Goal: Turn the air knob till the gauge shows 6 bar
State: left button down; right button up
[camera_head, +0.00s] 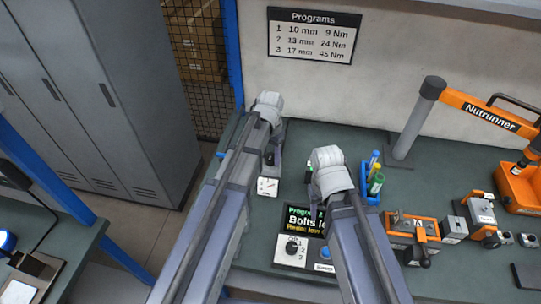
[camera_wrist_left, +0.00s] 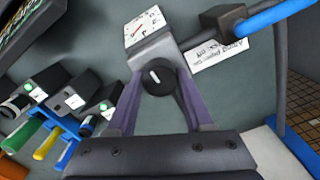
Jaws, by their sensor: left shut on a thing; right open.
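The air knob (camera_wrist_left: 158,76) is a dark round knob with a pale mark, on a grey block in the left wrist view. My left gripper (camera_wrist_left: 157,88) is shut on it, one finger on each side. The gauge (camera_wrist_left: 144,26), a white face with a red needle, sits just beyond the knob; its reading is too small to tell. In the head view the gauge (camera_head: 267,187) stands on the bench below my left gripper (camera_head: 271,153), and the knob is hidden. My right gripper (camera_head: 310,174) is open over the bench, its fingers mostly hidden by its own wrist.
A paper label (camera_wrist_left: 218,54) and a blue hose (camera_wrist_left: 270,16) lie beside the gauge. A screen (camera_head: 303,218) and selector box (camera_head: 292,249) sit between my arms. A blue holder with coloured pens (camera_head: 376,183), an orange fixture (camera_head: 412,235) and the nutrunner (camera_head: 490,113) are at right.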

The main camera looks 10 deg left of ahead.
aim_at(270, 156)
pick_arm(q)
jog(key=shift+m, duration=0.3)
dwell(0.4)
jog(key=shift+c, duration=1.4)
grip_release()
notch_tip(270, 156, up, 8)
jog(key=p, duration=0.8)
jog(key=shift+f, duration=0.1)
